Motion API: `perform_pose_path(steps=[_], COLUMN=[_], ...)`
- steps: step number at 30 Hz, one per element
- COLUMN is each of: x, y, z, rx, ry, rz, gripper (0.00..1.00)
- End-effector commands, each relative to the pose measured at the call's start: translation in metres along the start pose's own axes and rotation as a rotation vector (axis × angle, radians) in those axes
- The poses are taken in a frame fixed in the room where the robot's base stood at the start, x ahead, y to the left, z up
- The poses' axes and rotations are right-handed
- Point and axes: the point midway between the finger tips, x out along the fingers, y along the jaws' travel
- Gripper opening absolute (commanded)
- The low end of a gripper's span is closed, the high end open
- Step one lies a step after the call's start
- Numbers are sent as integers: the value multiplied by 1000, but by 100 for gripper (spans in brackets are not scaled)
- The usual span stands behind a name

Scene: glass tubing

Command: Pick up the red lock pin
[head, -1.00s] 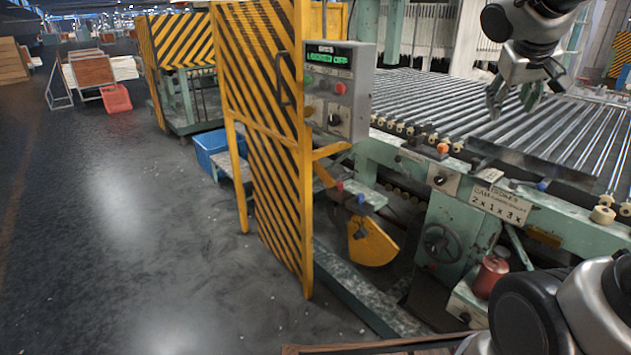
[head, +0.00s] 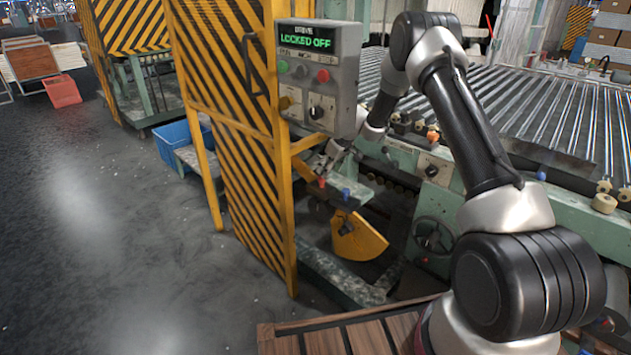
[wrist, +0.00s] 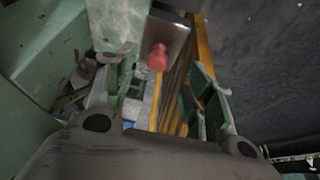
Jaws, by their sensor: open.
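The red lock pin (head: 321,183) shows in the head view as a small red knob on a greenish bracket below the control box. In the wrist view its rounded red head (wrist: 157,57) appears between the two fingers, a little beyond their tips, against a pale metal plate. My gripper (wrist: 158,88) is open, with nothing between its fingers. In the head view my gripper (head: 326,160) is small and partly hidden under the control box, just above the pin. I cannot tell whether a finger touches the pin.
The grey control box (head: 318,78) reads "LOCKED OFF" and hangs close above my gripper. A yellow-and-black striped guard (head: 235,150) stands at left. A blue knob (head: 346,193) sits beside the pin, above a yellow quadrant (head: 358,238). The roller bed (head: 560,115) lies at right.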

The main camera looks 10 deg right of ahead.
Motion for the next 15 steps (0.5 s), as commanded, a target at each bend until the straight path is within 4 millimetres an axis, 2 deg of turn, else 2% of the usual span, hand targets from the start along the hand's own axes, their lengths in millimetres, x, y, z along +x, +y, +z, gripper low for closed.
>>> perform_pose_path(steps=[15], x=[71], y=[2], z=[-2], rx=[-2], ry=[-5], rz=[-4], gripper=[53])
